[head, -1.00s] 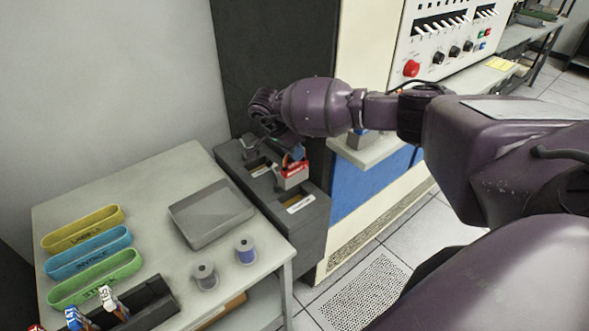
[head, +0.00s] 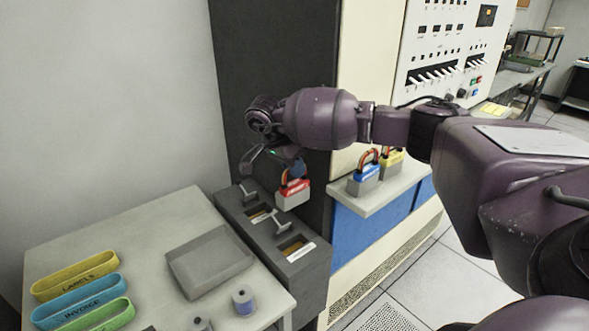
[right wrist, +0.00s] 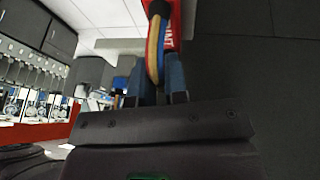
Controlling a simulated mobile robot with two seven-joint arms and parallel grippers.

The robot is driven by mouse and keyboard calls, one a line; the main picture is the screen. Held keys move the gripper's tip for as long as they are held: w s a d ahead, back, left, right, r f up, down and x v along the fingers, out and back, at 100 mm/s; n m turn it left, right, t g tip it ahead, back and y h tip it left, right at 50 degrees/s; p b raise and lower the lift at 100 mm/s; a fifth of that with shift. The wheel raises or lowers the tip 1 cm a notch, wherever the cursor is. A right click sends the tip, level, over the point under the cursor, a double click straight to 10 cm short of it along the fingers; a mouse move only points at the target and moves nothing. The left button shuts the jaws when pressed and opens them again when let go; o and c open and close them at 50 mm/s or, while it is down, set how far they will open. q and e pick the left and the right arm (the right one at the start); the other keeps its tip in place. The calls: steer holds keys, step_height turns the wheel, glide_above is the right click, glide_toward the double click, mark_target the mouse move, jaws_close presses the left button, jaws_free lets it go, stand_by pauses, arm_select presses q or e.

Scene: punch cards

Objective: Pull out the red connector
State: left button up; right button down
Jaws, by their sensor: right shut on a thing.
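The red connector (head: 293,190) has a red top, a grey lower body and a loop of coloured cable. It hangs roughly upright above the dark grey panel (head: 318,264) with labelled slots, and a gap shows beneath it. My right gripper (head: 291,170) is shut on it from above, at the cable loop. In the right wrist view the red connector (right wrist: 173,22) sits beyond the two fingers, with its cable loop between them; its lower part is out of frame. My left gripper is not in view.
Blue (head: 364,178) and yellow (head: 391,162) connectors stand on a ledge at right. Small levers (head: 279,222) rise from the slotted panel. The table holds a grey tray (head: 210,262), yellow, blue and green labelled holders (head: 76,275) and spools (head: 243,301). A dark cabinet wall stands behind.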

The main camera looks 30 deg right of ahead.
steer(key=shift+r, duration=0.2)
steer(key=shift+r+p, duration=0.4)
steer(key=shift+r, duration=0.15)
steer(key=shift+r+p, duration=0.4)
steer(key=shift+r, duration=0.4)
steer(key=shift+r+p, duration=0.85)
steer(key=shift+r, duration=0.55)
steer(key=shift+r, duration=0.1)
steer(key=shift+a, duration=0.1)
